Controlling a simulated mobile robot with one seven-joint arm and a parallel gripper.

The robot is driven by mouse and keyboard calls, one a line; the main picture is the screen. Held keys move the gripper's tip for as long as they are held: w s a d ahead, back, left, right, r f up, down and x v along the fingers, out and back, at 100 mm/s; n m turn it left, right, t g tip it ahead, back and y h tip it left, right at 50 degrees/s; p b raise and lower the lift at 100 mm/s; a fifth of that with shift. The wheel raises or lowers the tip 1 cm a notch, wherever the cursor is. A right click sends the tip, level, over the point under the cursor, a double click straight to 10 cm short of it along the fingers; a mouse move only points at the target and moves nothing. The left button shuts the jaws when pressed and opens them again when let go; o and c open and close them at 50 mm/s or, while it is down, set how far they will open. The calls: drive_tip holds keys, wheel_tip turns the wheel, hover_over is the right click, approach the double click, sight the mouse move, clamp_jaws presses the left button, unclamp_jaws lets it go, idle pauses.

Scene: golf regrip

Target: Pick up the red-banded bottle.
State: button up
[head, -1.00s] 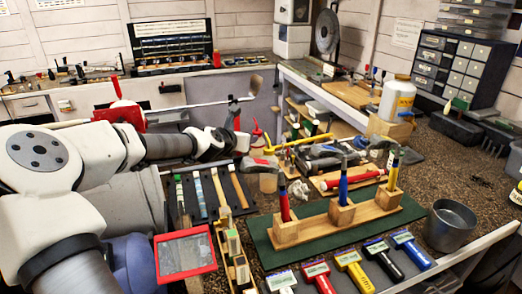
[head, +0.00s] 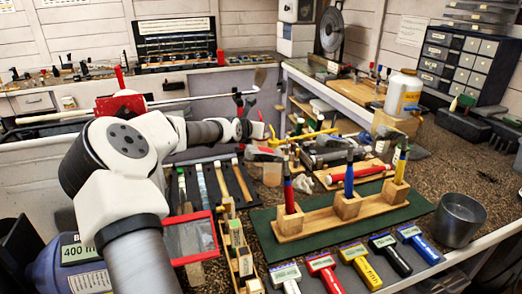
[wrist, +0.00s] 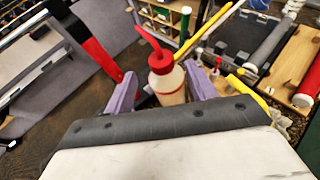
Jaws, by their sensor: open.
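In the wrist view, a squeeze bottle (wrist: 167,84) with a pale body, red cap and bent red spout stands between the two purple fingers of my gripper (wrist: 161,75). The fingers are open, one on each side, and gaps show between them and the bottle.
A golf club (head: 180,102) lies across a red vise (head: 122,103) at the left. A wooden rack (head: 320,220) with three upright tools stands on a green mat. A white bottle (head: 402,95) and a metal cup (head: 458,218) stand to the right. A yellow stick (head: 303,136) is close to my gripper.

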drive_tip(key=p+x, duration=0.1)
drive_tip(key=x, duration=0.1)
drive_tip(key=p+x, duration=0.1)
drive_tip(key=x, duration=0.1)
drive_tip(key=shift+d+r+p, duration=0.2)
drive_tip(key=shift+d+p, duration=0.05)
drive_tip(key=shift+p, duration=0.15)
drive_tip(key=shift+w+d+f, duration=0.1)
drive_tip(key=shift+w+f, duration=0.25)
drive_tip(key=shift+w, duration=0.05)
drive_tip(key=shift+c, duration=0.4)
drive_tip(key=shift+r, duration=0.1)
clamp_jaws()
